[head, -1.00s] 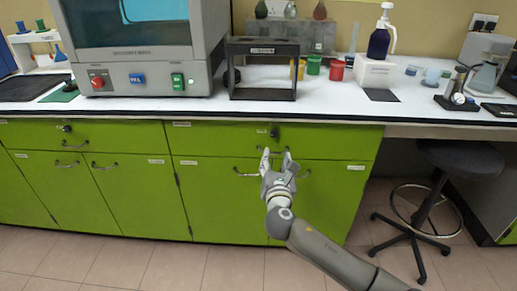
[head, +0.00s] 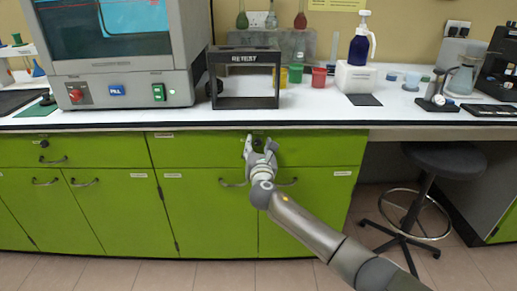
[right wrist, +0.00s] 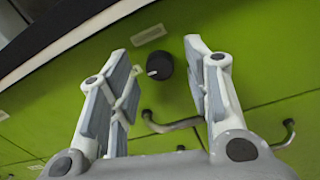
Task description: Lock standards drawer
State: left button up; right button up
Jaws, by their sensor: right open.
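The green standards drawer (head: 318,150) is closed, under the white worktop. Its dark round lock knob (right wrist: 160,65) shows in the right wrist view, with a pale mark on its left side. In that view the knob lies beyond and between the two fingertips of my right gripper (right wrist: 163,72), which is open and empty, with a gap on both sides. In the head view my right gripper (head: 260,145) is in front of the drawer and partly covers the knob. My left gripper is not in view.
Another closed drawer with its own knob (head: 44,144) is at the left. Cabinet doors with curved handles (head: 233,183) lie below. The worktop (head: 320,110) holds a grey machine (head: 120,80), a black frame (head: 245,103) and coloured jars. A stool (head: 445,158) stands at the right.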

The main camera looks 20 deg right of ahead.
jog(key=shift+w, duration=0.1)
jog(key=shift+c, duration=0.3)
grip_shut()
